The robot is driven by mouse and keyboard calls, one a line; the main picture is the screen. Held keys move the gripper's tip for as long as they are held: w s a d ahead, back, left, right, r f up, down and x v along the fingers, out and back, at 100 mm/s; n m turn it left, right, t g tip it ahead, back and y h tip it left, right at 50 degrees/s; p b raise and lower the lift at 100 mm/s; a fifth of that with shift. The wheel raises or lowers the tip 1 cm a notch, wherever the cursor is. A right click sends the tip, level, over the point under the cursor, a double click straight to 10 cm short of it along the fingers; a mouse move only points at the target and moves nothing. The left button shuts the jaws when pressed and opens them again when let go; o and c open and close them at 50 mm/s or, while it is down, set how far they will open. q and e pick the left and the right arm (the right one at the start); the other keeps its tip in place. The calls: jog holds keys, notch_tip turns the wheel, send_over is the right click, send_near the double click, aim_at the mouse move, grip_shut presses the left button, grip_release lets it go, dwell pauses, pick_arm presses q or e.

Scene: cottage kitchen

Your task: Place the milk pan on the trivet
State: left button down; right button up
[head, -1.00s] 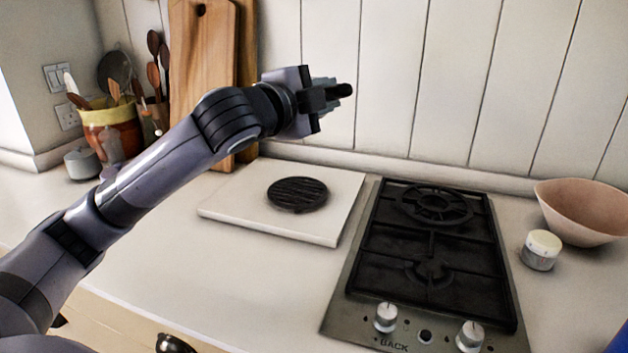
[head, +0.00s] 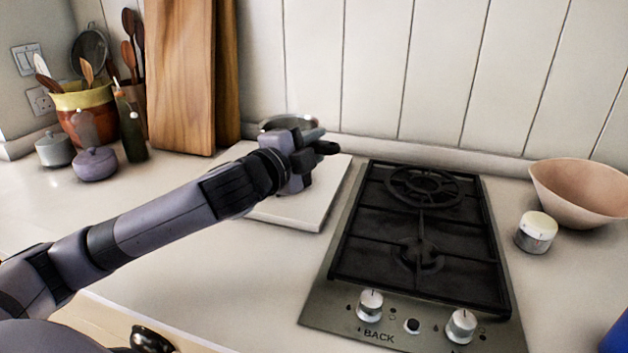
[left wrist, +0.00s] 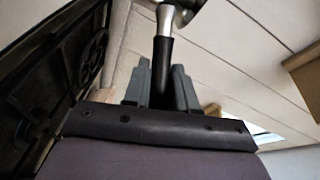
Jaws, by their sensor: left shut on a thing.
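The milk pan (head: 287,121) shows in the head view as a grey metal rim just behind my left gripper (head: 312,150), over the white board. In the left wrist view its dark handle (left wrist: 162,68) runs between the fingers of my left gripper (left wrist: 162,88), which are shut on it; part of the metal pan shows at the top edge. The trivet is hidden now behind my gripper and the pan; it was a dark ribbed disc on the board. I cannot tell whether the pan touches it. My right gripper is not in view.
The white board (head: 295,214) lies left of the black gas hob (head: 420,240). Wooden boards (head: 180,80) lean on the wall behind. A lidded pot (head: 95,164), a bottle and a utensil crock stand left. A bowl (head: 580,193) and white timer (head: 536,232) stand right.

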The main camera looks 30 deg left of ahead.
pick_arm(q)
notch_tip(320, 180, down, 6)
jog(key=shift+r+b, duration=0.2)
jog(key=shift+b, duration=0.4)
jog(key=c, duration=0.9)
grip_release()
jog(key=shift+f, duration=0.1)
jog(key=shift+s, duration=0.25)
jog(key=s, duration=1.1)
jog(key=shift+s+a+r+b, duration=0.2)
jog(key=shift+a+r+b, duration=0.1)
